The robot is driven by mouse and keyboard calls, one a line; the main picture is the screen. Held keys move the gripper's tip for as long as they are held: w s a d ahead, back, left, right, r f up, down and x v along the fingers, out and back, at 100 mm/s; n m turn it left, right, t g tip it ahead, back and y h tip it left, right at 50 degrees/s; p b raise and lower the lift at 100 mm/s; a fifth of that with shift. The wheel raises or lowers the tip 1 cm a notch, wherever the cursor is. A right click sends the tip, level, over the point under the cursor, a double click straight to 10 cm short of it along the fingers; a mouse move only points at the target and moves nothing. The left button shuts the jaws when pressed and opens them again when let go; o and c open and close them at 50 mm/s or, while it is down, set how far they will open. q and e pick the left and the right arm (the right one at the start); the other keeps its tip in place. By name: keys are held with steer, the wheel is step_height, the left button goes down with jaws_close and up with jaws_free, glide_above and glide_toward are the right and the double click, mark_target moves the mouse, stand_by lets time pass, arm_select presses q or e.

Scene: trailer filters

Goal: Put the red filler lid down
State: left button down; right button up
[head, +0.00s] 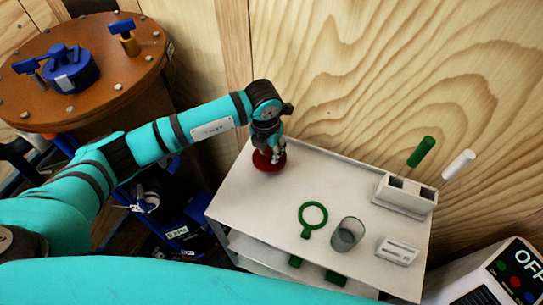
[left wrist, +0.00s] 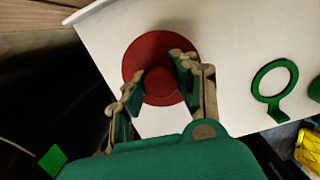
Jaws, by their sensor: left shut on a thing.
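The red filler lid (head: 264,162) is a round red disc with a raised knob, at the far left corner of the white cart top (head: 320,170). In the left wrist view the lid (left wrist: 149,50) lies over the white surface near its edge. My left gripper (head: 270,150) is above the lid, and in the left wrist view its fingers (left wrist: 158,82) are shut on the knob. The lid looks at or very near the cart top; I cannot tell whether it touches. My right gripper is not in view.
A brown drum (head: 120,75) with blue fittings stands at left. The cart's middle is clear.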

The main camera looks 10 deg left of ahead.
mark_target(272, 153)
arm_select(q)
steer(key=shift+w+f, duration=0.1)
steer(key=shift+w, duration=0.6)
steer(key=shift+w+b, duration=0.35)
steer(key=shift+b, duration=0.15)
step_height(272, 153, down, 4)
steer(key=shift+s+r+b, duration=0.1)
steer(key=shift+r+b, duration=0.1)
steer(key=shift+b, duration=0.75)
steer(key=shift+r, duration=0.1)
steer(key=shift+f, duration=0.2)
steer(key=c, duration=1)
jaws_free()
